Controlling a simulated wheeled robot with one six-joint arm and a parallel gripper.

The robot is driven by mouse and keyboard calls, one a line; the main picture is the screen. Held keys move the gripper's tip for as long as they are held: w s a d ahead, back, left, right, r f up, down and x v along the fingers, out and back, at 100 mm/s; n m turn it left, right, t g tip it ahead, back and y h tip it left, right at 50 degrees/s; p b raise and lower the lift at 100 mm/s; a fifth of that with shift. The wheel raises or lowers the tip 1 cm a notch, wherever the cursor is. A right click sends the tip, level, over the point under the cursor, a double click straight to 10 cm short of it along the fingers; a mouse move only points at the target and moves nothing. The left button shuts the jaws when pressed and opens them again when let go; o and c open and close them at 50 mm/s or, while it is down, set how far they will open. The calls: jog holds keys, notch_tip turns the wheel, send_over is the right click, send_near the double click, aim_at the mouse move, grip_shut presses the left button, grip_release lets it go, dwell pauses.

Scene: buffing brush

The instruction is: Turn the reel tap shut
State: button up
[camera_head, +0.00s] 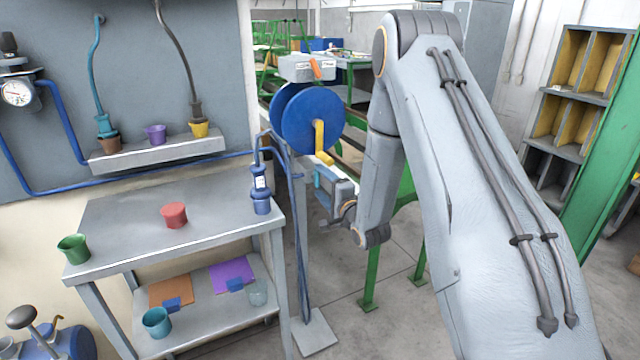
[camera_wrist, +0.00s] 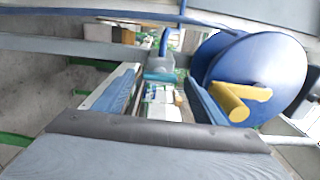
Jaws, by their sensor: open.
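The hose reel (camera_head: 312,118) is a blue double disc on a grey post, with a yellow crank handle (camera_head: 320,140). In the wrist view the reel (camera_wrist: 268,75) and yellow handle (camera_wrist: 240,100) are at the right. What looks like the reel tap, a blue-grey body with a teal end (camera_wrist: 160,73), shows ahead between my fingertips. A small teal part (camera_head: 317,179) also shows beside my gripper in the head view. My gripper (camera_head: 326,200) is open below the reel, with nothing clamped. I cannot tell whether the fingers touch the teal part.
A grey bench (camera_head: 180,215) with a red cup (camera_head: 174,214), a green cup (camera_head: 73,248) and a blue bottle-like tool (camera_head: 261,190) stands left of the post. A grey box with an orange lever (camera_head: 315,68) is above the reel. Green frame legs stand behind my arm.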

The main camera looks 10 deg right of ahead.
jog(key=b+v, duration=0.1)
jog(key=v, duration=0.5)
jog(key=shift+s, duration=0.1)
